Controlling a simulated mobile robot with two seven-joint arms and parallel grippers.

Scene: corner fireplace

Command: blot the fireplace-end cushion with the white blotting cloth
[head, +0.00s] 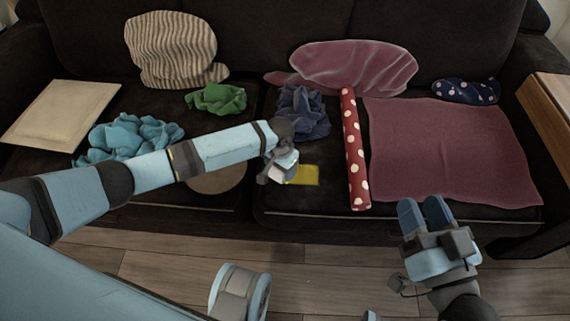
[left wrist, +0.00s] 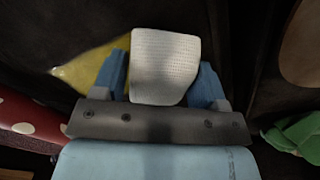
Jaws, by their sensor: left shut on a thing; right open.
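My left gripper (head: 284,168) is shut on a white textured cloth (left wrist: 165,66), which stands out between its blue fingers in the left wrist view. In the head view a small part of the white cloth (head: 285,167) shows beside the gripper, low over the sofa's right seat cushion (head: 330,185). I cannot tell whether the cloth touches the cushion. The left seat cushion (head: 238,115) lies across a seam. No fireplace is in view, so I cannot tell which cushion is at its end. My right gripper (head: 423,210) is open and empty in front of the sofa.
A flat yellow piece (head: 303,175) lies just right of the left gripper. A red dotted roll (head: 354,150) and a mauve cloth (head: 450,150) cover more of the right side. Blue (head: 302,112), green (head: 216,98) and teal (head: 130,135) cloths lie crumpled around the arm.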

